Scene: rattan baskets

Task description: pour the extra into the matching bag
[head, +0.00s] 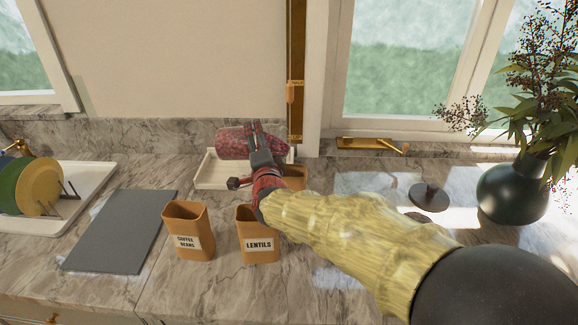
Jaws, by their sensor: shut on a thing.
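My gripper (258,135) is shut on a red, speckled, roughly cylindrical container (232,142), which lies on its side above or at a shallow white tray (207,176). I cannot tell whether it touches the tray. An open orange-brown bag labelled COFFEE BEANS (187,230) stands upright in front of the tray. A like bag labelled LENTILS (259,244) stands to its right, partly behind my arm. Part of a third orange-brown bag (296,177) shows behind my gripper, its label hidden. What is inside the bags cannot be made out.
A dark grey board (120,232) lies on the marble counter at left, beside a white tray (75,210) with coloured plates (38,188). A dark vase with a plant (512,190) and a dark round lidlike object (429,197) stand at right. My arm crosses the right-hand counter.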

